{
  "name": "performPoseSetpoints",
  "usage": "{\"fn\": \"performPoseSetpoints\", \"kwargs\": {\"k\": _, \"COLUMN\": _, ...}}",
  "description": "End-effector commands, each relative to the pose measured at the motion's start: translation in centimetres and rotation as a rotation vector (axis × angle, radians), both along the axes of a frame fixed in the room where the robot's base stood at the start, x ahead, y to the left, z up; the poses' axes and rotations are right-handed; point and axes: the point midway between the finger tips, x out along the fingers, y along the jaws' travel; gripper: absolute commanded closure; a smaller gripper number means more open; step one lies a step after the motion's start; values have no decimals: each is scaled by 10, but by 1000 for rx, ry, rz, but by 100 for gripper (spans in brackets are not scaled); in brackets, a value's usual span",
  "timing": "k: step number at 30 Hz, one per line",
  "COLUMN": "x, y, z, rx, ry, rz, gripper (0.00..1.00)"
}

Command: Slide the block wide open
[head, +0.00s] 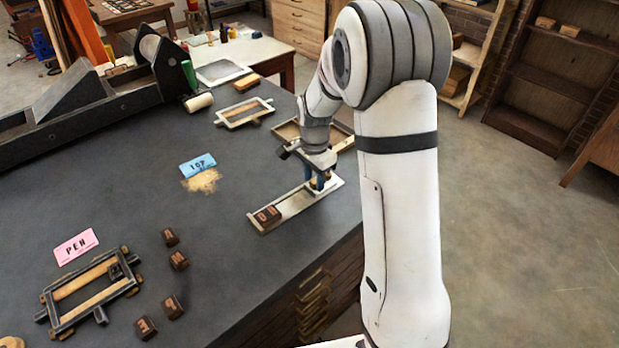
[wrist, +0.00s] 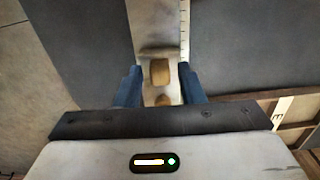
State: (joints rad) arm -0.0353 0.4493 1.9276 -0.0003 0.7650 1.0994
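A long narrow metal tray (head: 292,208) lies near the right edge of the grey bench. A dark lettered block (head: 268,215) sits at its near left end. My gripper (head: 318,184) points down over the tray's far right end. In the wrist view the tray (wrist: 152,22) runs away from me, with a ruler scale along its right side. A sliding block with a tan wooden knob (wrist: 160,72) stands across it. My blue fingers (wrist: 160,88) are apart, one on each side of the knob, with gaps showing. Contact lower down is hidden.
Several dark letter blocks (head: 179,261) and a dark frame (head: 92,291) lie at the near left beside a pink card (head: 76,247). A blue card (head: 198,166) and a tan pile (head: 203,181) lie left of the tray. A wooden tray (head: 287,131) is behind my gripper.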

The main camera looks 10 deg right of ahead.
Motion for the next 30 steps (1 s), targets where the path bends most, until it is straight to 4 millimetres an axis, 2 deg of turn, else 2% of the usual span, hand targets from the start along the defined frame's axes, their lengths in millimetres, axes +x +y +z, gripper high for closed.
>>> {"fn": "performPoseSetpoints", "kwargs": {"k": 11, "x": 0, "y": 1, "z": 4, "rx": 0, "ry": -2, "rz": 1, "gripper": 58}}
{"fn": "performPoseSetpoints", "kwargs": {"k": 24, "x": -1, "y": 1, "z": 69, "rx": 1, "ry": -3, "rz": 2, "gripper": 58}}
{"fn": "performPoseSetpoints", "kwargs": {"k": 30, "x": -2, "y": 2, "z": 78, "rx": 0, "ry": 0, "rz": 2, "gripper": 58}}
